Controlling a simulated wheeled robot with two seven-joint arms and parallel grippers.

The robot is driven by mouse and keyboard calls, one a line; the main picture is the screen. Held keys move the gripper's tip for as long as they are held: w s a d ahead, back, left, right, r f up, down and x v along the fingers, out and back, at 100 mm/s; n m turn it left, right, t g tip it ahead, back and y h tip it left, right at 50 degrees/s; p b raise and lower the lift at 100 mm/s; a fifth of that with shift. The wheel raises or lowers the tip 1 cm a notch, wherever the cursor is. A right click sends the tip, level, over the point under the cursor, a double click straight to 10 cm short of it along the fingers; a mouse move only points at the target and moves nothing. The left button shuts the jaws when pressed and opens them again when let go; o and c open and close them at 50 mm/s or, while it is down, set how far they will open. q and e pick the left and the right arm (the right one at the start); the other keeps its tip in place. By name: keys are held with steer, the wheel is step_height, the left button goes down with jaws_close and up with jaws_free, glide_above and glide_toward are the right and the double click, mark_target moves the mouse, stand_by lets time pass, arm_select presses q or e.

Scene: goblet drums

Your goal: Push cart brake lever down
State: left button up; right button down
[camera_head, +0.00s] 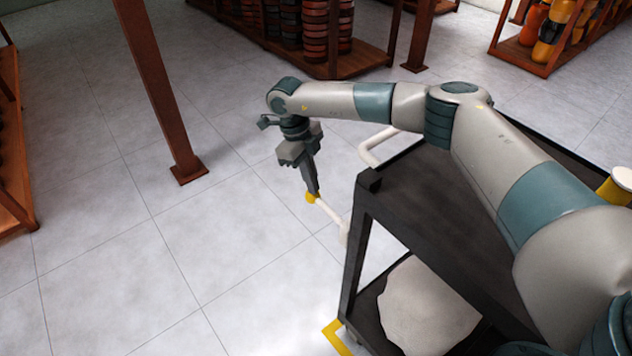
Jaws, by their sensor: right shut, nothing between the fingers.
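The dark cart (440,205) stands at the right, with an upper and a lower shelf. A pale lever (329,214) with a yellow tip (311,198) sticks out to the left from the cart's near left side. Its pale round base (344,232) is beside the cart's corner post. My right gripper (313,192) points down with shut, empty fingers right at the yellow tip. It looks to be touching the tip from above, but I cannot tell for sure. My left gripper is not in view.
A pale push handle (378,146) juts from the cart's far left side. A pale sack (425,305) lies on the lower shelf. A yellow floor mark (337,338) is by the cart's foot. A brown post (160,90) stands left; the tiled floor between is clear.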

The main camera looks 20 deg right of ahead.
steer(key=shift+w+a+r+b, duration=0.25)
steer(key=shift+w+a+b, duration=0.25)
steer(key=shift+w+a, duration=0.1)
steer(key=shift+w+a+r+b, duration=0.25)
steer(key=shift+w+a+b, duration=0.2)
steer(key=shift+w, duration=0.1)
steer(key=shift+s+d, duration=0.15)
